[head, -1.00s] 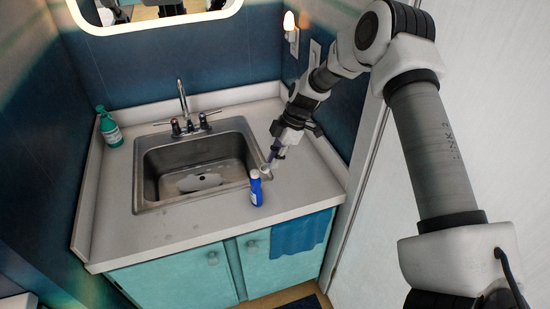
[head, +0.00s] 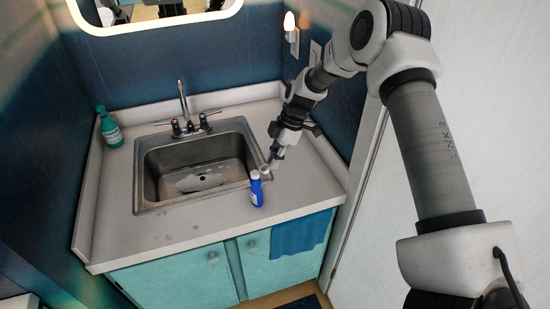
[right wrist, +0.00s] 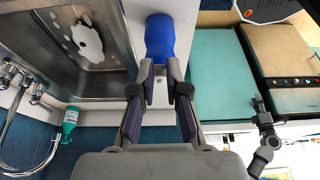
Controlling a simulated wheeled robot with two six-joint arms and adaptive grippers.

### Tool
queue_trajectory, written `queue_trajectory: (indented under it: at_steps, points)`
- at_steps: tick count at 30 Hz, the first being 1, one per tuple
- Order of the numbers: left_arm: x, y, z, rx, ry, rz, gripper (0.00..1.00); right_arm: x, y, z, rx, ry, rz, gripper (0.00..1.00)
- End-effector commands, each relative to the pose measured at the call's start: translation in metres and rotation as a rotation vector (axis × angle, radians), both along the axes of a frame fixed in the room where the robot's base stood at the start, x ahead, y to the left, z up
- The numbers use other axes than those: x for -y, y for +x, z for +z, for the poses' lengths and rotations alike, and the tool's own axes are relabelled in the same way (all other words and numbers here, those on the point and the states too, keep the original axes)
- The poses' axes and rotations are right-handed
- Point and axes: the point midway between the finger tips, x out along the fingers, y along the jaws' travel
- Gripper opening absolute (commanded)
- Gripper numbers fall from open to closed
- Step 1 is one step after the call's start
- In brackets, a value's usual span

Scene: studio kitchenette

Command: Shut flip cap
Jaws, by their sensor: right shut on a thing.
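A blue bottle (head: 256,191) with a white top (head: 255,175) stands upright on the counter, just right of the sink's front right corner. My right gripper (head: 268,168) reaches down to the bottle's top from the upper right. In the right wrist view the bottle (right wrist: 160,36) lies straight ahead of the fingertips (right wrist: 165,86), which are closed in on its top end. The fingers partly hide the cap, and whether its lid is up or down is too small to tell. A dark gripper-like end (right wrist: 260,104) at the right of the wrist view looks like my left one; its jaws are unclear.
The steel sink (head: 158,200) with its faucet (head: 183,110) is left of the bottle. A green bottle (head: 109,128) stands at the back left of the counter (head: 185,232). A blue towel (head: 300,234) hangs on the cabinet front. The front left counter is clear.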

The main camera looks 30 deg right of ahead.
Motion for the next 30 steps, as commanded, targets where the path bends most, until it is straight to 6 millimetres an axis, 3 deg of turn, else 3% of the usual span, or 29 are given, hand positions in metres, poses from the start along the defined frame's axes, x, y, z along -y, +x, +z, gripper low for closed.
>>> queue_trajectory:
  at_steps: [8,21,30]
  points:
    - [0.000,0.000,0.011,0.000,0.000,0.000,0.53,-0.004,-0.001,0.004,-0.022,-0.072,0.005,0.00]
    - [0.000,0.000,0.047,0.000,0.000,0.000,0.53,-0.017,0.003,0.015,-0.093,-0.372,0.006,0.00]
    - [0.000,0.000,0.052,0.000,0.000,0.000,0.53,-0.024,0.005,0.017,-0.128,-0.522,0.003,0.00]
